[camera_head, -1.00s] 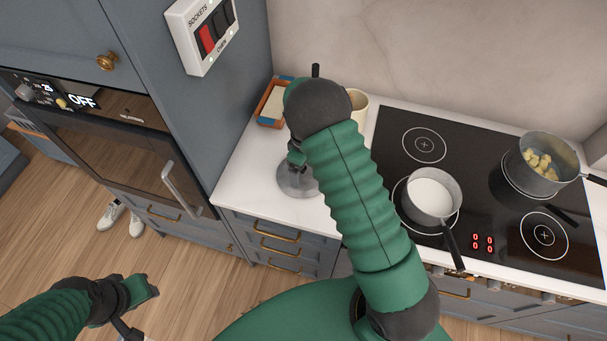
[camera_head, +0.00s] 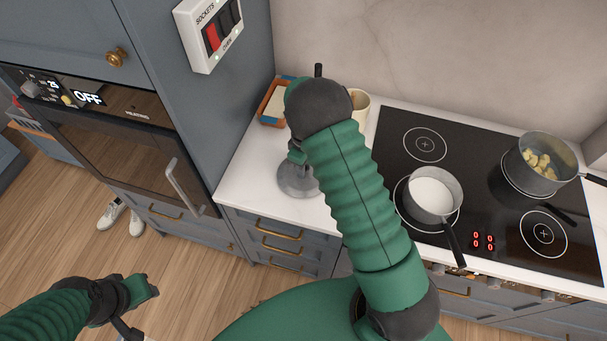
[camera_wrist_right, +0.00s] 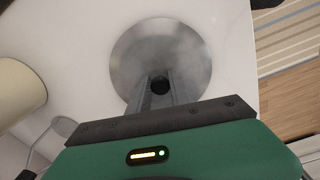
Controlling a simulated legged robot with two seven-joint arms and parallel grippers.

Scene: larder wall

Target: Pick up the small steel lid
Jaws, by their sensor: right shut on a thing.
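The small steel lid (camera_head: 296,181) is a round grey disc on the white counter, left of the hob. My right arm hides part of it in the head view. In the right wrist view the lid (camera_wrist_right: 189,50) shows with its dark knob (camera_wrist_right: 160,86) at the fingertips. My right gripper (camera_wrist_right: 158,92) is shut on that knob. I cannot tell whether the lid touches the counter or is just clear of it. My left gripper (camera_head: 144,292) is low on the left over the floor, away from the counter; its jaw state is unclear.
A saucepan of white liquid (camera_head: 433,192) and a pan of yellow chunks (camera_head: 541,163) stand on the black hob (camera_head: 470,150). An orange-edged dish (camera_head: 270,104) and a cream mug (camera_head: 358,106) are behind my arm. A tall cabinet with an oven (camera_head: 120,150) borders the left.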

